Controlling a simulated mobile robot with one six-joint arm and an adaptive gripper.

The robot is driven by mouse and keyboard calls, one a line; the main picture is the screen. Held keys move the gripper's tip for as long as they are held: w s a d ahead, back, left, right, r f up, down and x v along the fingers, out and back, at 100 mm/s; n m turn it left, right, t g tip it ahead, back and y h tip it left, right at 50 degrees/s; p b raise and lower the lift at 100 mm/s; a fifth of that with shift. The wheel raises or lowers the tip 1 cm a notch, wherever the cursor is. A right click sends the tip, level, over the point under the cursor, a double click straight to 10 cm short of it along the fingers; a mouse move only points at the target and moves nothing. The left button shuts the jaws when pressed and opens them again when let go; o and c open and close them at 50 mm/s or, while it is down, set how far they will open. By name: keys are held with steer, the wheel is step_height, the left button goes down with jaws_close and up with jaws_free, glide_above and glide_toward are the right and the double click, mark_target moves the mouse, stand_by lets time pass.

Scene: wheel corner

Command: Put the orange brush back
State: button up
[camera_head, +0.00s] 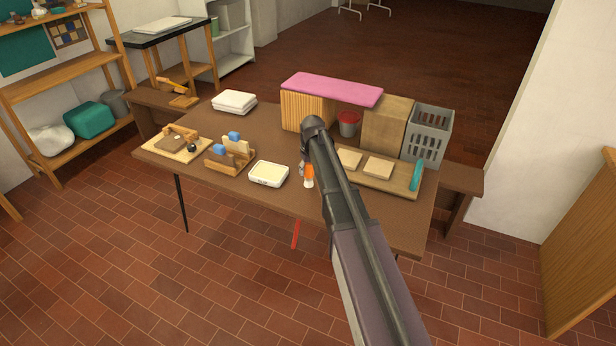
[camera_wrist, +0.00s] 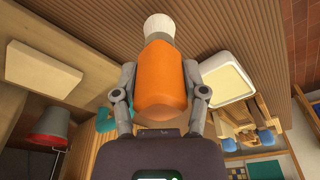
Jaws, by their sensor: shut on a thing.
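The orange brush (camera_head: 308,176) is in my gripper (camera_head: 304,169), above the front part of the brown table (camera_head: 216,184). In the wrist view, the brush (camera_wrist: 161,80) has a wide orange body and a pale white end pointing away from me. The two grey fingers of my gripper (camera_wrist: 160,98) press on both sides of its body. In the head view, my arm comes in from the lower right and hides part of the table. I cannot tell whether the brush touches the table.
A white tray (camera_head: 268,180) lies left of the brush. A wooden rack with blue blocks (camera_head: 234,137) stands further left. Behind are a red-rimmed bucket (camera_head: 348,131), a pink-topped shelf (camera_head: 331,90) and a grey crate (camera_head: 427,120).

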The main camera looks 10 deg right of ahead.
steer(key=shift+f+b, duration=0.65)
steer(key=shift+f, duration=0.35)
steer(key=shift+f, duration=0.15)
steer(key=o, duration=1.1)
steer(key=shift+o, duration=0.2)
steer(key=r+p, duration=0.4)
steer(key=s+r+p, duration=0.1)
steer(key=r+p, duration=0.4)
steer(key=s+r+p, duration=0.1)
steer(key=r+p, duration=0.3)
steer(key=shift+d+r, duration=0.25)
steer(key=shift+r, duration=0.05)
steer(key=shift+s, duration=0.1)
steer(key=s+m+g, duration=0.1)
steer(key=s+m, duration=0.2)
steer(key=s, duration=2.4)
steer(key=shift+s+a+g, duration=0.2)
steer(key=shift+a+g, duration=0.1)
steer(key=shift+g, duration=0.1)
steer(key=shift+f, duration=0.1)
